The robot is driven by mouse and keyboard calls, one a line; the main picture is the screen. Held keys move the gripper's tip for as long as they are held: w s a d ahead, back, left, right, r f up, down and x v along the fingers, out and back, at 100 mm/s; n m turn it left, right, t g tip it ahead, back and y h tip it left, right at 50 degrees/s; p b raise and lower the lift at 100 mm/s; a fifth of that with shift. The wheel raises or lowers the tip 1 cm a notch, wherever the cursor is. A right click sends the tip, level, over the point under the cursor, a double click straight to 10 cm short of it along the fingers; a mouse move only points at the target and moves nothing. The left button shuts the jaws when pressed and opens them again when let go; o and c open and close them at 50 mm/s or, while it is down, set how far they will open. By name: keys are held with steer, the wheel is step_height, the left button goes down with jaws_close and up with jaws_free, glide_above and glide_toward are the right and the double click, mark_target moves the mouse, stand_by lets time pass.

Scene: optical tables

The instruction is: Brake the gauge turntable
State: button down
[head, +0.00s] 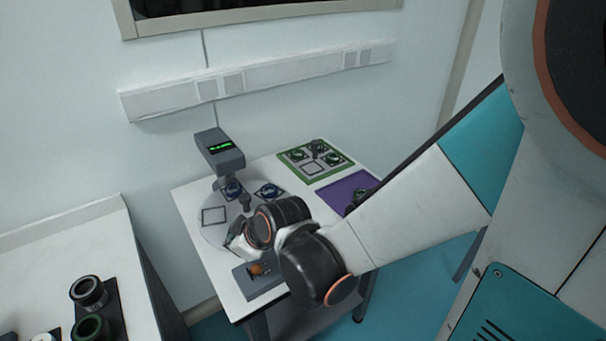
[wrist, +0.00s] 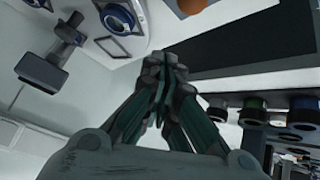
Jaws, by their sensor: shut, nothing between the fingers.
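The gauge turntable (head: 211,236) is a pale grey disc on the white table in the head view. It carries square outlines, blue-ringed optics (head: 233,190) and a small dark post. The gauge (head: 220,149), a grey head with a green display, stands at its back edge. A grey block (head: 246,284) with an orange knob (head: 256,269) sits at the table's front, beside the disc. The knob also shows at the top of the wrist view (wrist: 192,5). My gripper (wrist: 165,68) is shut and empty, near the disc's front and the block. My wrist hides part of the disc.
A green-edged tray (head: 284,159) with several parts and a purple mat (head: 335,190) lie on the table's right side. A separate white bench (head: 60,250) at the left holds a dark rack with ringed cylinders (head: 90,292). A gap separates the two tables.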

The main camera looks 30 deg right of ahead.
steer(key=s+r+p, duration=0.4)
steer(key=s+r, duration=0.2)
steer(key=s, duration=0.1)
steer(key=shift+d+r, duration=0.15)
steer(key=shift+d, duration=0.3)
steer(key=s+d+r+m+h+b, duration=0.2)
steer(key=s+d+r+m+b, duration=0.1)
steer(key=s+d+r+m, duration=0.3)
steer(key=shift+d+r+m+h, duration=0.2)
steer(key=shift+r+m+h, duration=0.15)
steer(key=shift+m, duration=0.55)
